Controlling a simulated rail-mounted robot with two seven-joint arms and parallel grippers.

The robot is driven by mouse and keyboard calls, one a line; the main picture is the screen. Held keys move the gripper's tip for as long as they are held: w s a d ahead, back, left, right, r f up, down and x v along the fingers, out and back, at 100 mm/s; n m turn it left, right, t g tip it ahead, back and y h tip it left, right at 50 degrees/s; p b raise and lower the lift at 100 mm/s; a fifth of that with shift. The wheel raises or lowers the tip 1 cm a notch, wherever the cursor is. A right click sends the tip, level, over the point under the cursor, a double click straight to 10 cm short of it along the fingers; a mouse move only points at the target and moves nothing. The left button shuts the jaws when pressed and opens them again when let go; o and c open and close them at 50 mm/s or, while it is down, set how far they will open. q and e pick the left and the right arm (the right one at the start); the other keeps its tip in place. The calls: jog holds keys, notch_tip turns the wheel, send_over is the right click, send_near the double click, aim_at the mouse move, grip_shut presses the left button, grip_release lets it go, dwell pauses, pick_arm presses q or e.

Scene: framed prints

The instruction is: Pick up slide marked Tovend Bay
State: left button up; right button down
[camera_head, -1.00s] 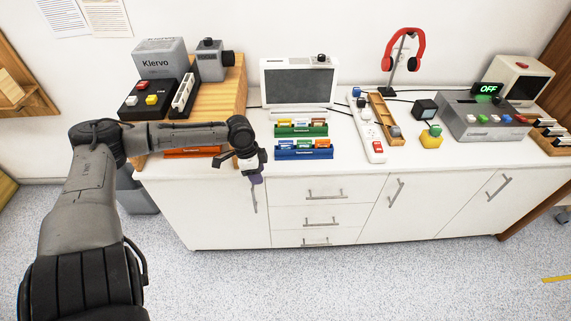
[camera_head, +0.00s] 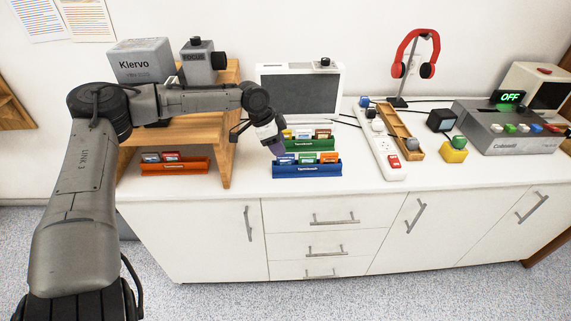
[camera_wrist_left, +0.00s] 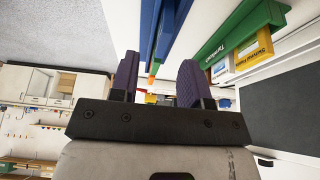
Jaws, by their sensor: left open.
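My left gripper (camera_head: 277,147) is open and empty, with purple fingers, at the left end of the racks. It shows in the left wrist view (camera_wrist_left: 160,78), where the fingers are apart beside the blue rack (camera_wrist_left: 168,30). In the head view the blue rack (camera_head: 306,172) holds several slides, with an orange one (camera_head: 329,157) at its right. The green rack (camera_head: 318,145) stands behind it with more slides; the gripper partly covers both. An orange rack (camera_head: 175,167) holds a blue slide (camera_head: 151,157) and a red slide (camera_head: 171,156). I cannot read Tovend Bay on any slide.
A wooden stand (camera_head: 224,150) is left of the gripper, under my arm. A screen (camera_head: 299,92) stands behind the racks. A power strip (camera_head: 383,147) and wooden tray (camera_head: 403,132) are to the right. The counter front (camera_head: 340,188) is clear.

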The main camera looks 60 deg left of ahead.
aim_at(285, 156)
pick_arm(q)
jog(key=shift+w+f, duration=0.15)
jog(key=shift+f, duration=0.35)
jog(key=b+x, duration=0.3)
jog(key=shift+w+f, duration=0.2)
jog(key=shift+f, duration=0.15)
jog(key=shift+w+d+f+b, duration=0.15)
jog(key=shift+w+f+b, duration=0.05)
jog(key=shift+f+b, duration=0.2)
jog(key=shift+c, duration=0.5)
grip_shut()
